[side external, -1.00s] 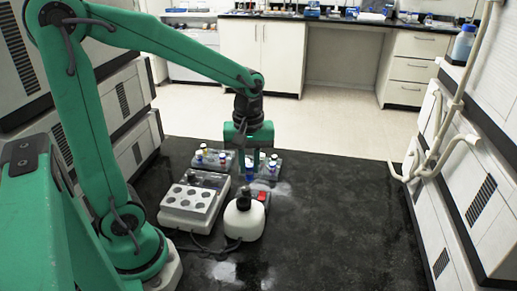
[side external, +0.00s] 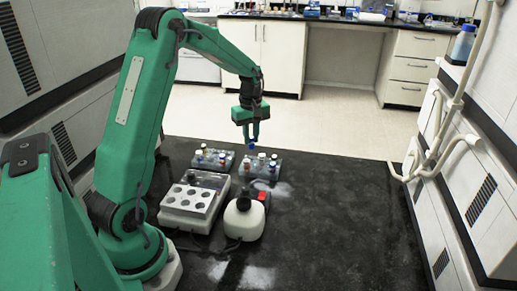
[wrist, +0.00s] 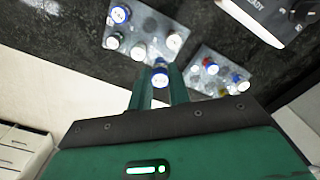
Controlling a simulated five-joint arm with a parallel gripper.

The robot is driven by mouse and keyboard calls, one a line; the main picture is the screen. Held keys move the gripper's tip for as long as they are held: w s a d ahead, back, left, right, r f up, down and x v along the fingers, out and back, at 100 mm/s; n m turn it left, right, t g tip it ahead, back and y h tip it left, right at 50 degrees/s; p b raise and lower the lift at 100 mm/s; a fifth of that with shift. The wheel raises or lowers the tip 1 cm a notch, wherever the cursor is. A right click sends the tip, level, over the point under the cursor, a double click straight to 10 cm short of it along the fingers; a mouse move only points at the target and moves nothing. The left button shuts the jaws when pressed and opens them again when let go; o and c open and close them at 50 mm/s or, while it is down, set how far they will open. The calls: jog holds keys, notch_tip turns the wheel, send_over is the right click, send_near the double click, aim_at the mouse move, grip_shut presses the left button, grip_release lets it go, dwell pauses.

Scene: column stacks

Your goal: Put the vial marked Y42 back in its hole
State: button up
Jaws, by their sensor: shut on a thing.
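My gripper (side external: 252,140) is shut on a vial with a blue cap (wrist: 160,77), held in the air above and behind the racks. Its marking is too small to read. One clear rack (side external: 266,174) stands at the right with several capped vials in it. Another clear rack (side external: 203,165) stands to its left, also with several capped vials. The wrist view shows both racks, one (wrist: 148,21) beyond the fingertips and one (wrist: 228,66) to the right.
A white block with round holes (side external: 190,214) stands front left of the racks. The dark bench (side external: 340,220) is clear to the right.

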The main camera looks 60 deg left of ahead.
aim_at(250, 149)
jog(key=shift+w+a+f, duration=0.1)
jog(key=shift+a+f, duration=0.1)
jog(key=shift+a, duration=0.25)
jog(key=shift+w+a+f, duration=0.1)
jog(key=shift+a+f, duration=0.1)
jog(key=shift+a, duration=0.2)
jog(key=shift+f, duration=0.15)
jog(key=shift+f, duration=1.75)
jog(key=shift+f, duration=1.15)
dwell(1.1)
jog(key=o, duration=1.2)
jog(key=shift+o, duration=0.2)
jog(key=shift+r, duration=0.2)
jog(key=shift+r, duration=2.85)
